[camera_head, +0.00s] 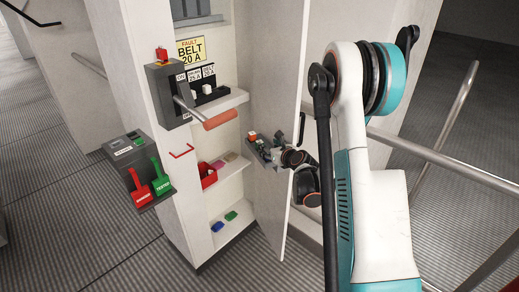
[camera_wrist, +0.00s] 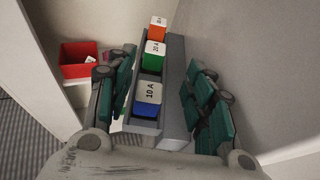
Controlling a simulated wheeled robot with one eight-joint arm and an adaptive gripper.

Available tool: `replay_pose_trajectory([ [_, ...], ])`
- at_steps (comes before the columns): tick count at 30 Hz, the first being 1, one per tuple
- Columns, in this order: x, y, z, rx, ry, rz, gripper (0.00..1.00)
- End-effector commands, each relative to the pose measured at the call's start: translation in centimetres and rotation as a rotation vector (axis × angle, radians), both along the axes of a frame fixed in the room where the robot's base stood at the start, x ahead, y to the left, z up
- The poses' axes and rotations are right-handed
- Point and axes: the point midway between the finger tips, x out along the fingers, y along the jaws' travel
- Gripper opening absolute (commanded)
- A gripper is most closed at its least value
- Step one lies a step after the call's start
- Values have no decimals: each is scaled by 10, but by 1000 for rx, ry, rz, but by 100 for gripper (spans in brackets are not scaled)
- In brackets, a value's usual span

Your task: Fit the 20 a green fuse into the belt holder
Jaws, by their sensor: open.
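The green 20 A fuse (camera_wrist: 154,56) sits in a grey rack (camera_wrist: 174,95) on the inside of the cabinet door, between a blue 10 A fuse (camera_wrist: 149,95) and an orange-red fuse (camera_wrist: 158,28). My gripper (camera_wrist: 162,62) is open, with its dark green fingers on either side of the rack; it holds nothing. In the head view my gripper (camera_head: 300,145) is beside the rack (camera_head: 262,150), and the green fuse is hard to make out there. The fuse holders (camera_head: 208,95) are black with white parts, under small labels in the cabinet.
A yellow fault sign (camera_head: 191,50) reads BELT 20 A. A switch box (camera_head: 163,90) has a lever with an orange handle (camera_head: 220,119) jutting before the holders. A red bin (camera_head: 208,176) stands on a shelf. The cabinet door (camera_head: 290,95) is open; railings stand at right.

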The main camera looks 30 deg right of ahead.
Motion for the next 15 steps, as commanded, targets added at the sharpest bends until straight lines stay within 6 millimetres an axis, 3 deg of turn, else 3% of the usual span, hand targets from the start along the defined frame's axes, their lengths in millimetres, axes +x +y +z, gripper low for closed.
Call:
replay_pose_trajectory([
  [15, 44, 6, -17, 2, -1, 2, 48],
])
